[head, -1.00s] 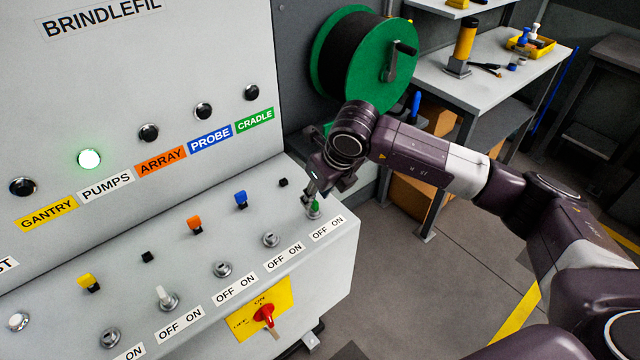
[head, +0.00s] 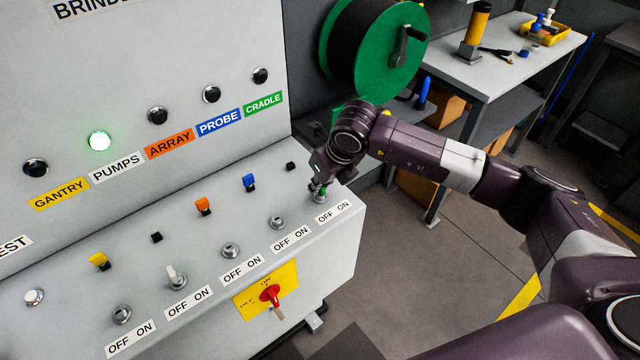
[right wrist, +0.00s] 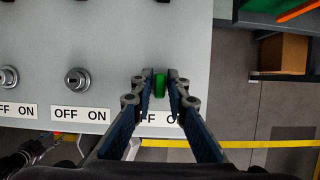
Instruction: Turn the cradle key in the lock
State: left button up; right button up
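The green cradle key (right wrist: 160,85) stands in its lock at the right end of the sloped panel, above an OFF ON label. In the head view the key is mostly hidden by my right gripper (head: 319,188), which is down over it. In the right wrist view the two fingertips of my right gripper (right wrist: 160,84) stand on either side of the key. Narrow slivers of panel seem to show between key and fingers, so the fingers look slightly open around it. The CRADLE lamp (head: 260,76) is dark.
Other locks line the panel, one holding a white key (head: 174,275). Yellow (head: 99,261), orange (head: 203,205) and blue (head: 249,182) keys sit in the row behind. A red rotary switch (head: 271,295) is on the front face. A green cable reel (head: 400,65) stands behind my right arm.

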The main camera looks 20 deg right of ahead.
jog(key=o, duration=0.3)
